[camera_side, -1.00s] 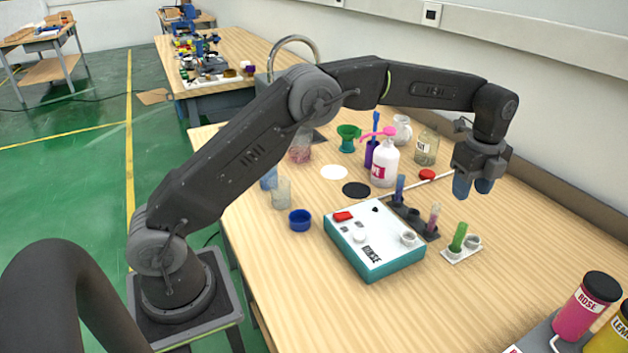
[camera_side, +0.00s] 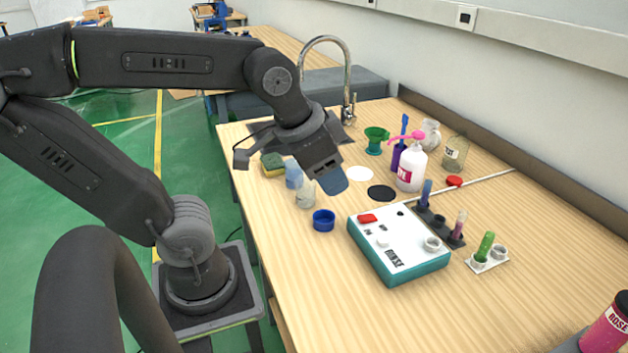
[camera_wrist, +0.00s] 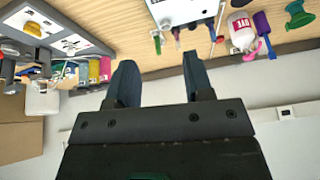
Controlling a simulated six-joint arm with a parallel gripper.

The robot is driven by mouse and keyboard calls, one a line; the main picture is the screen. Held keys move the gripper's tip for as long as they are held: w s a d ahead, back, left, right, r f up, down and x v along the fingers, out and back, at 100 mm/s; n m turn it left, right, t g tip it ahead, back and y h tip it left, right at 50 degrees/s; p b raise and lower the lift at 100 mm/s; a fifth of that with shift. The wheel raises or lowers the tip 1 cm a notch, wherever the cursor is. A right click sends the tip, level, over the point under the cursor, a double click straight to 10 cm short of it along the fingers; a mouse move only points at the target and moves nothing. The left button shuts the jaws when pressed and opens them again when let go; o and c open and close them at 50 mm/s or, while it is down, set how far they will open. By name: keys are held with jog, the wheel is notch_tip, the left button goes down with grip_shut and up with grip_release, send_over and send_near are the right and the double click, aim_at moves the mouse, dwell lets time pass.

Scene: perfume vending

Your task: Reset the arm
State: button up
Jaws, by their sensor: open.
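My gripper (camera_side: 332,181) is in the air over the left part of the wooden table, above the glass beaker and the blue cup, holding nothing. In the wrist view its two dark fingers (camera_wrist: 160,82) stand apart with an empty gap between them. In the side view the fingers overlap, so the gap does not show there. My arm is folded back to the left, with the elbow high at the picture's left edge.
The teal-sided white box (camera_side: 397,250), blue cup (camera_side: 323,220) and pump bottle (camera_side: 411,170) stand on the table (camera_side: 480,325). Tubes stand in a dark rack (camera_side: 437,224) and a white holder (camera_side: 488,262). A sink faucet (camera_side: 347,80) rises behind.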

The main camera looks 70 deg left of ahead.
jog(key=shift+s+f+n, duration=0.7)
jog(key=shift+s+f, duration=0.15)
jog(key=shift+s, duration=0.25)
dwell(0.5)
